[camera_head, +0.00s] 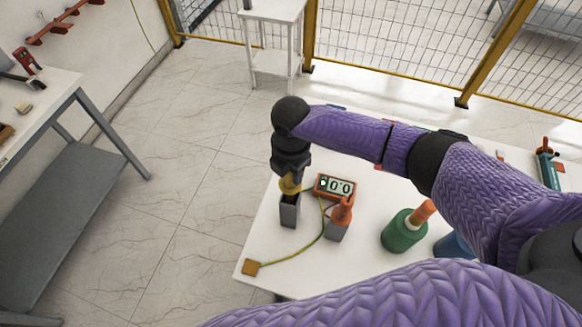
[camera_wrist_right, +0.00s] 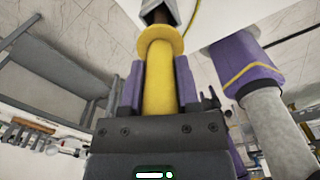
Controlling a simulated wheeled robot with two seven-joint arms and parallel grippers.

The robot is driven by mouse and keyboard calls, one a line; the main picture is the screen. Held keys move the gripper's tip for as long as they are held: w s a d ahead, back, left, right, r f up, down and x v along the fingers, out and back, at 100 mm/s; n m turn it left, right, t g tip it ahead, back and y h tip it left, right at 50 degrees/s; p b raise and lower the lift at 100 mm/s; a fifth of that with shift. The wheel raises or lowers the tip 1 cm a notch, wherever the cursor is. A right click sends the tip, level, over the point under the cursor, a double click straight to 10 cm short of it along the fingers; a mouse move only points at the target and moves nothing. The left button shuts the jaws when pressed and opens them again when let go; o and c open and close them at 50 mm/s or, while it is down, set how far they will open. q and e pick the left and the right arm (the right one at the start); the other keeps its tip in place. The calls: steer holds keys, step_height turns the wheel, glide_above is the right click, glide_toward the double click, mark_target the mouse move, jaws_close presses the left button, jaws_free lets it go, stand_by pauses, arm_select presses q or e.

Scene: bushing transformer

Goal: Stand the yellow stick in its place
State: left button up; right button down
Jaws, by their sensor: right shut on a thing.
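The yellow stick (camera_head: 290,185) hangs below my right gripper (camera_head: 290,172), just over a grey square holder (camera_head: 289,213) on the white table. In the right wrist view my right gripper (camera_wrist_right: 160,90) is shut around the yellow stick (camera_wrist_right: 158,75). The stick's wide yellow collar lies beyond the jaws, and its darker thin end points at the open mouth of the grey holder (camera_wrist_right: 158,14). The end seems to be at or inside that mouth; how deep I cannot tell. My left gripper is not in view.
An orange stick (camera_head: 342,210) stands in a second grey holder (camera_head: 337,232). A green bottle-like object (camera_head: 404,232) stands to the right.

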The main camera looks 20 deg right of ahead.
mark_target(291, 186)
steer(key=shift+f+b, duration=1.8)
steer(key=shift+f, duration=0.75)
steer(key=shift+f+b, duration=0.35)
steer(key=shift+f, duration=0.2)
steer(key=shift+c, duration=1.2)
jaws_free()
